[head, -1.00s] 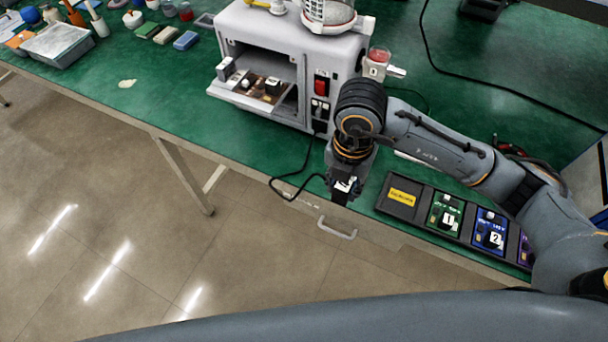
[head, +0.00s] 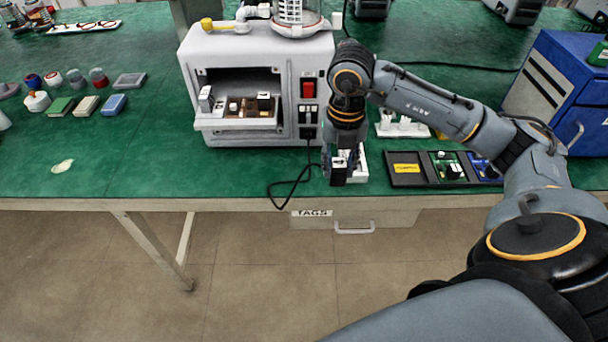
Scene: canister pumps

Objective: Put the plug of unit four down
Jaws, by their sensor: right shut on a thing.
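The pump unit (head: 253,50) is a white box with a clear canister on top, an open front drawer and a red switch (head: 308,88). I cannot read a unit number on it. A black cord (head: 285,186) drops from its lower right front, loops over the table's front edge and runs to my right gripper (head: 340,176). The gripper points down at the front edge, right of the unit, shut on the cord's plug. The plug is mostly hidden by the fingers, and I cannot tell whether it touches the table. My left gripper is out of view.
A white piece (head: 361,164) stands right beside the gripper. A black tray (head: 406,182) with coloured modules lies to the right, with a white rack (head: 402,127) behind it. A blue cabinet (head: 548,85) stands far right.

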